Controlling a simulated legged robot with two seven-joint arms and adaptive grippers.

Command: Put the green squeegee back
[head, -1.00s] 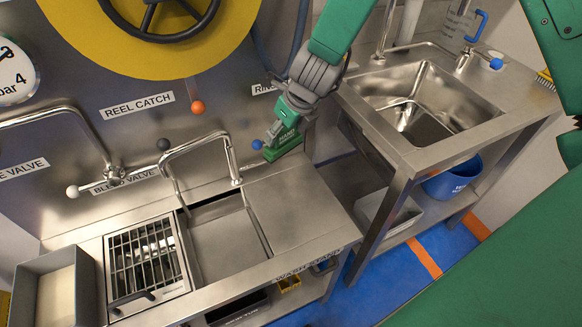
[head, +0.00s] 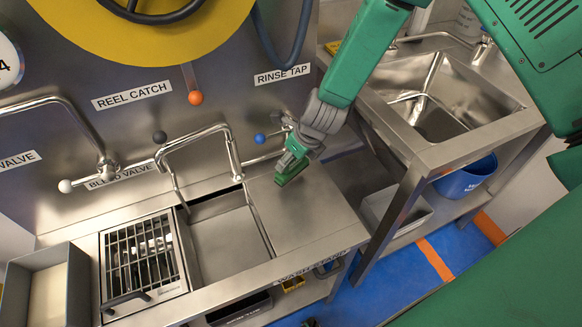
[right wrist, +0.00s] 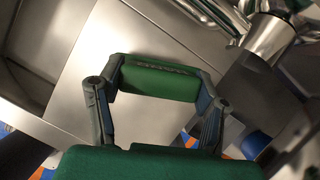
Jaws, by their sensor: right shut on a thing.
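The green squeegee (right wrist: 160,82) shows in the right wrist view as a green bar with dark lettering, lying across between my fingertips. In the head view the squeegee (head: 291,170) is a small green piece at the end of my right arm, over the flat steel top right of the basin. My right gripper (right wrist: 157,90) is shut on it, with one dark finger at each end of the bar. I cannot tell whether the squeegee touches the steel top. The rest of its shape is mostly hidden. My left gripper is not in view.
The blue rinse tap knob (head: 260,138) is close behind. A barred grate (head: 140,262) and grey tray (head: 72,290) are further left. A sink (head: 440,105) is at right.

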